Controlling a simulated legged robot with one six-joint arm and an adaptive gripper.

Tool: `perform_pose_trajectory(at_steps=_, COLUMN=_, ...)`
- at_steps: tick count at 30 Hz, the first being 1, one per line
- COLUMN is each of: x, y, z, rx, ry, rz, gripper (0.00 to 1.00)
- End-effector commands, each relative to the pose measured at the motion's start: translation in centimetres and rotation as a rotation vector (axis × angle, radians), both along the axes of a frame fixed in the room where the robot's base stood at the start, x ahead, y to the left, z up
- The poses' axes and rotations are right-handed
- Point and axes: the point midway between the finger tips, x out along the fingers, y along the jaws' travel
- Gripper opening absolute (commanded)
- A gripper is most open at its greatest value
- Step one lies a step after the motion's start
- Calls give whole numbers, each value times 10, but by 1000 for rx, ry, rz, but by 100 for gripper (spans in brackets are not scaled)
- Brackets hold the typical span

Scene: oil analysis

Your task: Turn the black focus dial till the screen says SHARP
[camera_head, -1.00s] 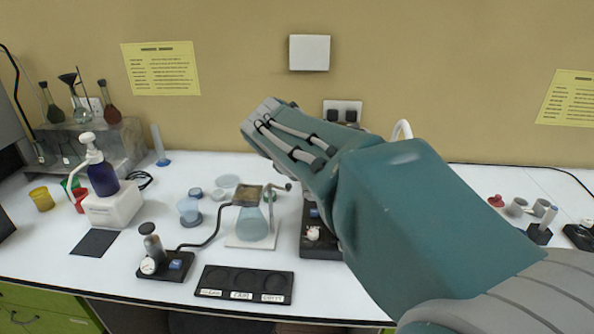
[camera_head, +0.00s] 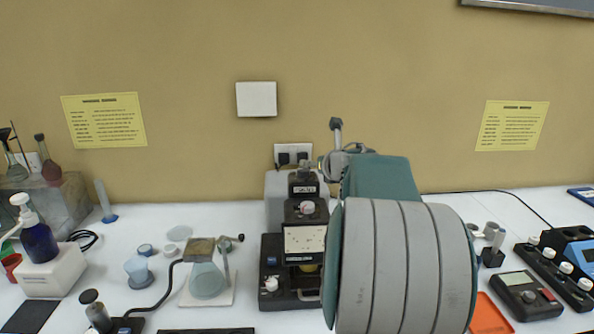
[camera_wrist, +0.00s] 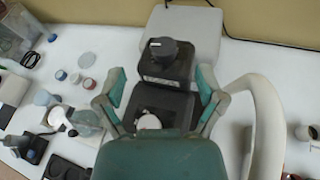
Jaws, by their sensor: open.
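The black focus dial (camera_wrist: 163,50) is a round knob on top of a black instrument (camera_wrist: 165,105). In the wrist view it lies just beyond and between the fingertips of my gripper (camera_wrist: 160,82), which is open and empty. I see no finger touching the dial. My gripper (camera_head: 336,150) shows at the instrument's upper right, partly hidden by my arm.
A white panel with dark specks (camera_head: 305,240) and a pale round knob (camera_head: 306,208) are on the instrument's front. A flask on a white plate (camera_head: 208,282) stands to the left. A grey device (camera_head: 527,295) and an orange tray (camera_head: 488,315) lie to the right.

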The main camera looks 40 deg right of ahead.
Motion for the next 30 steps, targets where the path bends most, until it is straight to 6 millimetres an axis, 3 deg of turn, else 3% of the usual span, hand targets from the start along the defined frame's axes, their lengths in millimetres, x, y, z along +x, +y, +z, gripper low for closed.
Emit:
perform_pose_trajectory(at_steps=3, x=-16, y=-9, z=-12, rx=-56, ry=62, rz=99, gripper=88)
perform_pose_trajectory(at_steps=8, x=-20, y=-10, z=-19, rx=-78, ry=90, rz=154, gripper=88)
perform_pose_trajectory(at_steps=24, x=59, y=-29, z=-53, rx=-76, ry=89, rz=151, gripper=88)
perform_pose_trajectory(at_steps=30, x=74, y=-33, z=-58, rx=-77, ry=88, rz=150, gripper=88)
